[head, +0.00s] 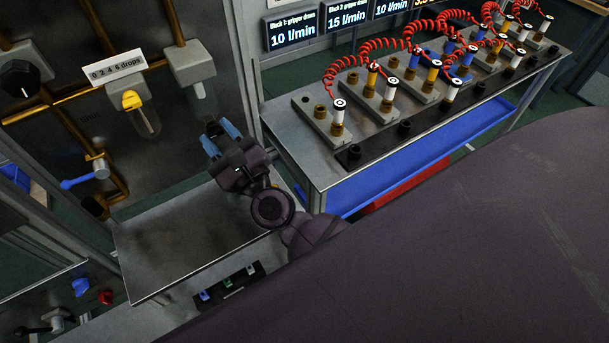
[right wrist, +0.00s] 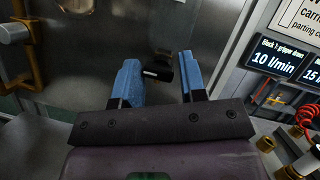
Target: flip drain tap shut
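My right gripper (head: 220,137) is in front of the grey metal panel, above the steel shelf. In the right wrist view its two blue fingers (right wrist: 159,68) are apart, with nothing seen gripped. A small black part with a pale stripe (right wrist: 162,73) shows beyond and between the fingertips; I cannot tell what it belongs to. A tap with a blue lever (head: 80,183) sits on the brass pipework at the left, apart from the gripper. Its lever points left, nearly level. No label shows which tap is the drain tap. My left gripper is not in view.
A bench (head: 320,170) with red coiled hoses stands to the right of the gripper. The steel shelf (head: 165,245) below is bare. A sight glass with a yellow top (head: 132,100) hangs on the panel. Small blue (head: 81,287) and red (head: 105,297) handles are at lower left.

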